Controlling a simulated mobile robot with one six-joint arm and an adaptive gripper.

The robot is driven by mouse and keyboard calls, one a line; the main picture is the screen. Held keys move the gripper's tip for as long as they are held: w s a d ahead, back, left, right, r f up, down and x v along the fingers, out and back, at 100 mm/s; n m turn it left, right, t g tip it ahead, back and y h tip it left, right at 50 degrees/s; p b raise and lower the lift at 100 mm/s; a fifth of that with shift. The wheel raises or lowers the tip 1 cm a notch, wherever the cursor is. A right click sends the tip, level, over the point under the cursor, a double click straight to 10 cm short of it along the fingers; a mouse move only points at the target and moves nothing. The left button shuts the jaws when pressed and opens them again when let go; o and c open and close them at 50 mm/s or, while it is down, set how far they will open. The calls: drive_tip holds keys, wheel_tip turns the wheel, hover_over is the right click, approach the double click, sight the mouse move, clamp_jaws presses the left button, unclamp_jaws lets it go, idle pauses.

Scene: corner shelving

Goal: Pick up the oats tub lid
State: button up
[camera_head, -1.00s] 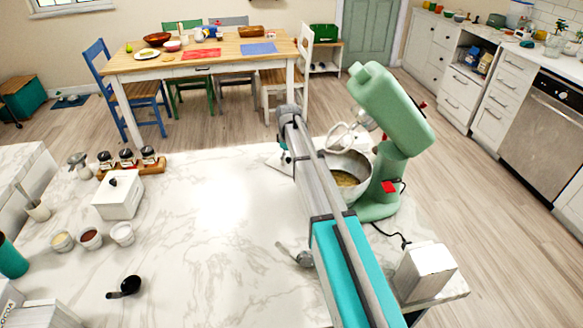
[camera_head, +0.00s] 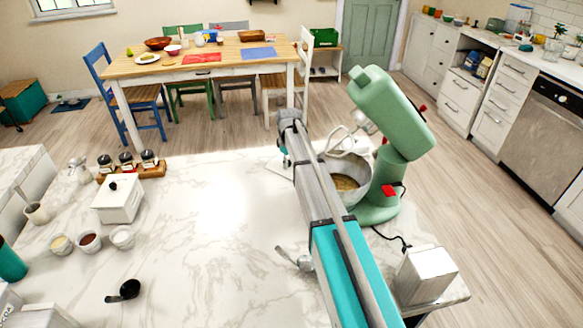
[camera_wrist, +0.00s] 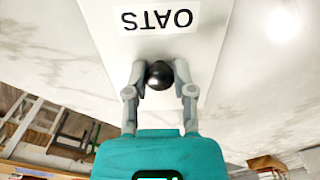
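In the wrist view, a white lid or tub face (camera_wrist: 205,45) with a label reading OATS (camera_wrist: 158,19), upside down, lies in front of my gripper (camera_wrist: 160,76). A round black knob (camera_wrist: 160,74) sits between my two grey fingertips, one close on each side. I cannot tell whether the fingers press on it or a thin gap remains. In the head view, my gripper is mostly hidden behind my arm, near the mixer. The OATS tub is also largely hidden there.
A green stand mixer (camera_head: 395,110) with a metal bowl (camera_head: 352,188) stands just right of my arm. A white canister with a black knob (camera_head: 119,206), a jar rack (camera_head: 140,172) and small bowls (camera_head: 122,237) are left. A white box (camera_head: 424,274) stands front right. The marble middle (camera_head: 215,215) is clear.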

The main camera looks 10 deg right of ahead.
clamp_jaws()
drive_tip(key=shift+r, duration=0.15)
wheel_tip(320, 180, up, 2)
drive_tip(key=shift+p, duration=1.2)
drive_tip(key=s+a+r+p, duration=0.6)
drive_tip(key=s+r+p, duration=0.4)
drive_tip(key=s, duration=0.2)
drive_tip(key=shift+s+a+r+p, duration=0.2)
drive_tip(key=shift+s+r+p, duration=0.05)
drive_tip(key=shift+r+p, duration=0.1)
drive_tip(key=shift+r, duration=0.1)
